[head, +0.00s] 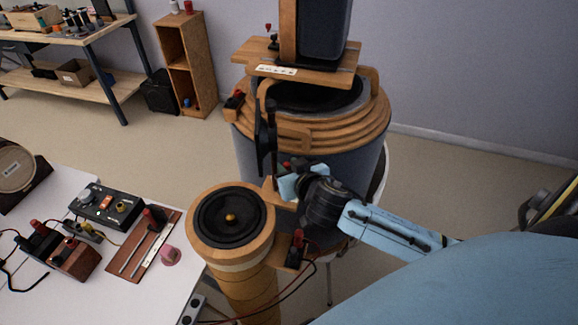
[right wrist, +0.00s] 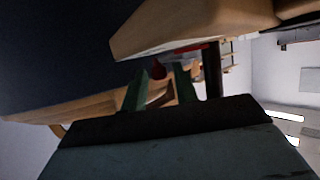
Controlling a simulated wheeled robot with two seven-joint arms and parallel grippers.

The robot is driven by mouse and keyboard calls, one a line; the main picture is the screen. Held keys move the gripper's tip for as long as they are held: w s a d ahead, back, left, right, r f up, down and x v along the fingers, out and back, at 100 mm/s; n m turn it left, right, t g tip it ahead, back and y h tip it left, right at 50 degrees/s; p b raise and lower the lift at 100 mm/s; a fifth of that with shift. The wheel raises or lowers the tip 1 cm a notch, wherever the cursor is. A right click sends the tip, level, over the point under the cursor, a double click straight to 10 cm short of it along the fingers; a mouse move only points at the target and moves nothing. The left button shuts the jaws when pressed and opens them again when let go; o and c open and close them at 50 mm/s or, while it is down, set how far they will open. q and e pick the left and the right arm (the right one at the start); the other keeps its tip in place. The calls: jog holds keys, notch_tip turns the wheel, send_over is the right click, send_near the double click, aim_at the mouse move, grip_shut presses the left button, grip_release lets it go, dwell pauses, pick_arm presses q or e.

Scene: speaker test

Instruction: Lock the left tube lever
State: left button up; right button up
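A wooden tube with a black speaker cone (head: 231,217) on top stands at the centre, beside the white table. Behind it is a larger round drum with wooden rings (head: 330,130). A dark upright bar (head: 264,135) stands at the drum's near left side; I cannot tell whether it is the left tube lever. My right gripper (head: 284,186) is between the drum and the smaller tube. In the right wrist view its two greenish fingers (right wrist: 160,90) are apart, with a small red part (right wrist: 158,69) beyond and between them. Their contact with anything is unclear. My left gripper is out of view.
Red and black wires run from a terminal block (head: 296,250) on the tube. A wooden ledge (right wrist: 190,28) is close above the right gripper.

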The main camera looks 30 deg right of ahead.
grip_shut()
jog(key=shift+w+n+y+p, duration=0.3)
jog(key=shift+n+y+p, duration=0.25)
jog(key=shift+n+y, duration=0.3)
jog(key=shift+o, duration=1.3)
grip_release()
jog(key=shift+d, duration=0.1)
